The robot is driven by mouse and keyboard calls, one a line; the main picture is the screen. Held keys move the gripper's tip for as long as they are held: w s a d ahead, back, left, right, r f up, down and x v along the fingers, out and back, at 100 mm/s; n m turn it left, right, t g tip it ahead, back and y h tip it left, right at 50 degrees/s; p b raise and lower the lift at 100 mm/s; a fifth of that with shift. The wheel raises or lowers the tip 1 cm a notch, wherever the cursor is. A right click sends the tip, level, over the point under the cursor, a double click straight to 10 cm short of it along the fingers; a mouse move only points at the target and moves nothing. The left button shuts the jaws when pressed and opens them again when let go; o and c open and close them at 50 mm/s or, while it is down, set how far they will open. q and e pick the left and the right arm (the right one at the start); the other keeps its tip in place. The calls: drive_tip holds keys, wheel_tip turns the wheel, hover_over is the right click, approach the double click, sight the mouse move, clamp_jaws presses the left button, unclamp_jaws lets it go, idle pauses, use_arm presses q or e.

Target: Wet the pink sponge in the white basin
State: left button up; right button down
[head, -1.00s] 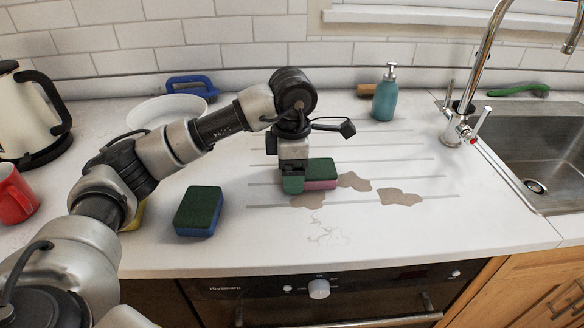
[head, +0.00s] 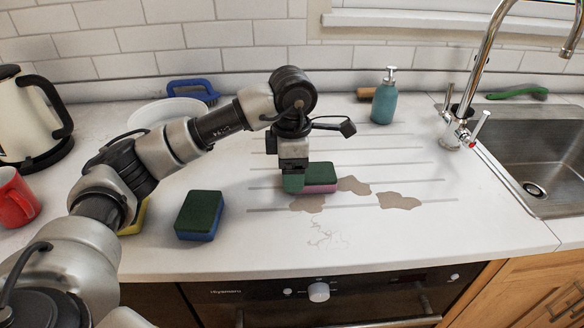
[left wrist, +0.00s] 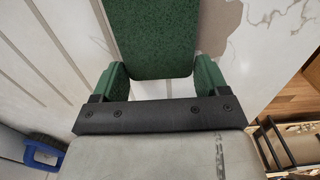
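The pink sponge (head: 321,187) has a dark green top and lies on the ribbed white counter near the brown stains. The white basin (head: 150,112) stands at the back left, partly behind my arm. My right gripper is out of view.
A blue sponge (head: 199,216) with a green top lies front left, with a yellow one (head: 134,218) half hidden by my arm. A red mug (head: 14,198) and kettle (head: 28,120) stand far left.

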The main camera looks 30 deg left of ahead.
use_arm(q)
drive_tip(key=shift+c, duration=1.2)
drive_tip(key=shift+r, duration=0.1)
drive_tip(key=shift+r+p, duration=2.3)
drive_tip(key=shift+r, duration=1.1)
